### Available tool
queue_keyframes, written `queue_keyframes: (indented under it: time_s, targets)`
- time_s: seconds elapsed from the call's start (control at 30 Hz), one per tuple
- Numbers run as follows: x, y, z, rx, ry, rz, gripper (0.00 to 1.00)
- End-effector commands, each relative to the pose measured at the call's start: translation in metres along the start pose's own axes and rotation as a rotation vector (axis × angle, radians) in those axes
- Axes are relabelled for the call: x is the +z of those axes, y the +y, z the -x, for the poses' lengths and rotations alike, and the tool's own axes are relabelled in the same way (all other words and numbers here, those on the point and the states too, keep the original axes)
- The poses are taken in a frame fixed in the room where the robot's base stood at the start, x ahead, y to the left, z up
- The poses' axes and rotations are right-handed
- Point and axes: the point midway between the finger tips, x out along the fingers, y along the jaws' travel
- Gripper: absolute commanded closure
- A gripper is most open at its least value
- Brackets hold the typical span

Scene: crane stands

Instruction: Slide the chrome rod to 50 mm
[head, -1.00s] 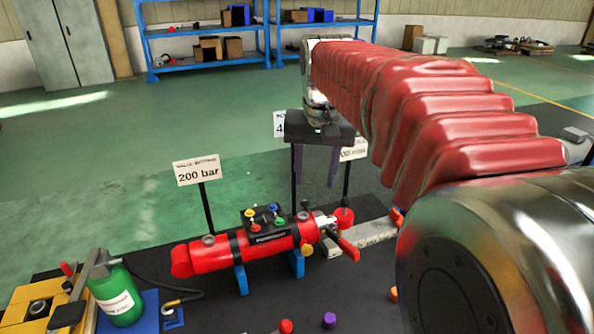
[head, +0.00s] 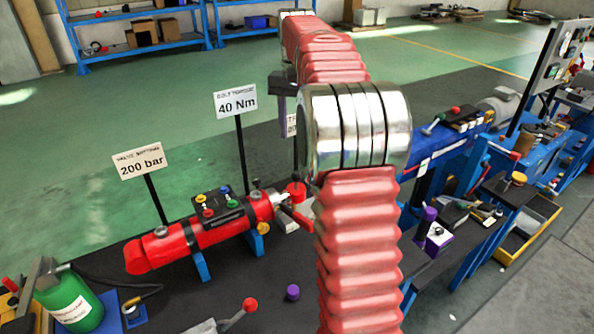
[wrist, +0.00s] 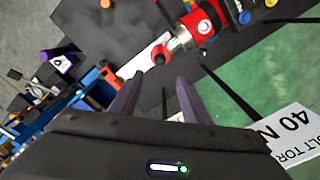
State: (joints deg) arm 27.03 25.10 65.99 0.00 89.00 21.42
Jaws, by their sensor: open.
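The red hydraulic cylinder (head: 205,236) lies on blue supports at the left of centre in the head view. Its short chrome rod (wrist: 181,42) shows in the wrist view between the red body and a red end eye (wrist: 160,54). In the head view the rod end is small and close to my arm, with a red ball-like part (head: 296,188) beside it. My gripper (wrist: 157,80) is open and empty, its two dark fingers pointing toward the rod end but apart from it. In the head view my gripper (head: 281,112) hangs above and behind the cylinder, partly hidden by my arm.
Sign posts reading 200 bar (head: 139,161) and 40 Nm (head: 236,101) stand behind the cylinder; a third sign is mostly hidden. A green bottle (head: 68,302) stands at left. A blue bench (head: 450,150) with tools lies right. The dark mat in front holds small knobs.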

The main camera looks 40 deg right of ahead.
Motion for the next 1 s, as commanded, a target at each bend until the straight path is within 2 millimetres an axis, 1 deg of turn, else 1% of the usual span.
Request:
queue_keyframes:
  time_s: [0.27, 0.37, 0.47, 0.57, 1.0]
  targets:
    - [0.0, 0.0, -0.002, 0.0, 0.001, 0.001, 0.57]
    - [0.0, 0.0, -0.007, 0.0, 0.001, 0.001, 0.57]
    - [0.001, 0.0, -0.017, 0.0, -0.001, 0.001, 0.57]
    - [0.001, 0.0, -0.03, 0.0, -0.001, 0.001, 0.57]
    - [0.001, 0.0, -0.098, 0.001, -0.001, 0.001, 0.57]
